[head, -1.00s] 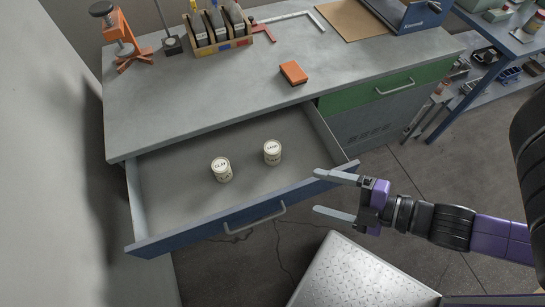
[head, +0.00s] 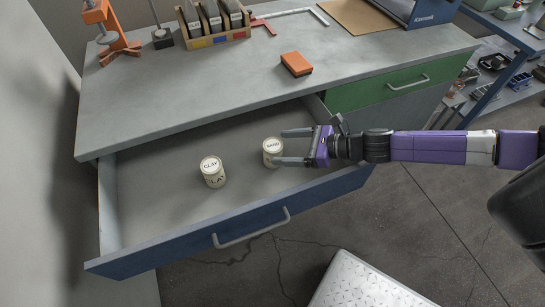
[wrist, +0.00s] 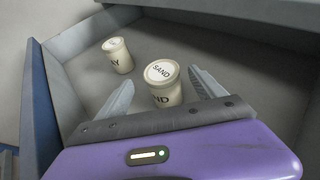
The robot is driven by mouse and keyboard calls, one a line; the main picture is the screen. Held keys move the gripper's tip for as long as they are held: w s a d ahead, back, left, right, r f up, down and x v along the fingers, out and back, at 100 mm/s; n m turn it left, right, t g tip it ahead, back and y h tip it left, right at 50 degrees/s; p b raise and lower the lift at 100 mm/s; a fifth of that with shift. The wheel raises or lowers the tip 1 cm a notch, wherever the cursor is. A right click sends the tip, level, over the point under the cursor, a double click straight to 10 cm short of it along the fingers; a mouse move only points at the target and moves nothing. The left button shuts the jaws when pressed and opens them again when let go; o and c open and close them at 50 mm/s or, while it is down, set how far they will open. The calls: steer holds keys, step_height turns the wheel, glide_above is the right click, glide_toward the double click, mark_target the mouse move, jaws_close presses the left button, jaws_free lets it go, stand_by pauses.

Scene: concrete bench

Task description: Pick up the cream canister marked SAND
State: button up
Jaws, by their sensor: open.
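The cream canister marked SAND (head: 272,152) stands upright in the open blue-fronted drawer (head: 150,200). It also shows in the wrist view (wrist: 163,84), where its lid and label are readable. My gripper (head: 283,147) is open, with its fingers reaching over the drawer toward the canister from the right. In the wrist view the fingers (wrist: 160,92) appear on either side of the SAND canister; I cannot tell whether they touch it. A second cream canister, marked CLAY (head: 212,172), stands upright to the left, and shows in the wrist view (wrist: 118,55).
The bench top (head: 190,95) is above and behind the drawer. An orange block (head: 296,64), a rack of grey bins (head: 212,25) and an orange clamp (head: 110,30) sit on it. The drawer's left part is empty.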

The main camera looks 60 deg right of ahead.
mark_target(264, 147)
steer(key=x, duration=0.7)
steer(key=shift+w+f, duration=0.15)
steer(key=shift+w, duration=0.1)
steer(key=shift+d, duration=0.1)
jaws_close()
